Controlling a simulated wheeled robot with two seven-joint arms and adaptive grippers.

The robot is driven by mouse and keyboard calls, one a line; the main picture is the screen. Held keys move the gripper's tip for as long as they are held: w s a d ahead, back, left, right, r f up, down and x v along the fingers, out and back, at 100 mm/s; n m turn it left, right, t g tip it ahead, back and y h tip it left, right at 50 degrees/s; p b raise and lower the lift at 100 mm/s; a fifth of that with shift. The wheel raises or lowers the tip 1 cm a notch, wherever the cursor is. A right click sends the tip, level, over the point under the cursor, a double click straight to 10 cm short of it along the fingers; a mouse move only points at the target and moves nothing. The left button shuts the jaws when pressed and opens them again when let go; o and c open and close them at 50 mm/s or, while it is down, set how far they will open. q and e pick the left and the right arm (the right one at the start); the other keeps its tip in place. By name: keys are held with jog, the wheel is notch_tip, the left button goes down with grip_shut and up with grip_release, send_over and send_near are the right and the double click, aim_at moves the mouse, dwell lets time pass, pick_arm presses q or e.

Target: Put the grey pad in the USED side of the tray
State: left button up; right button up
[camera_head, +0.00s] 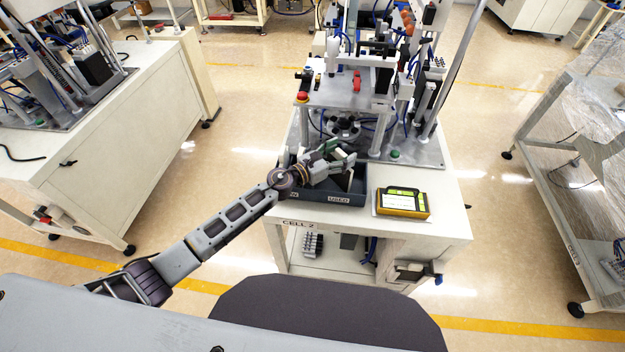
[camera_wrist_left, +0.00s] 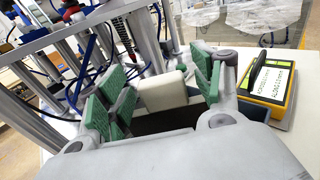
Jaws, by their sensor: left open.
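The dark tray (camera_head: 362,198) sits at the front of the CELL 2 table, with a USED label on the right part of its front wall. My left gripper (camera_head: 340,158) is over the tray, its green-padded fingers apart. In the left wrist view the open fingers (camera_wrist_left: 160,92) stand on either side of a pale, off-white block (camera_wrist_left: 163,91), with the dark tray interior below it. I cannot tell whether this block is the grey pad or whether it touches a finger. The gripper and arm hide much of the tray's inside. My right gripper is not in view.
A yellow and black device (camera_head: 403,203) lies right of the tray; it also shows in the left wrist view (camera_wrist_left: 270,85). The feeder machine (camera_head: 360,80) with posts and blue hoses rises close behind the tray. The table's front right corner (camera_head: 445,225) is clear.

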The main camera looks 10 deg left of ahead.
pick_arm(q)
jog(key=shift+r, duration=1.35)
jog(key=shift+d+r, duration=0.25)
jog(key=shift+r, duration=0.7)
jog(key=shift+a+r, duration=0.2)
jog(key=shift+a, duration=0.1)
jog(key=shift+r, duration=2.5)
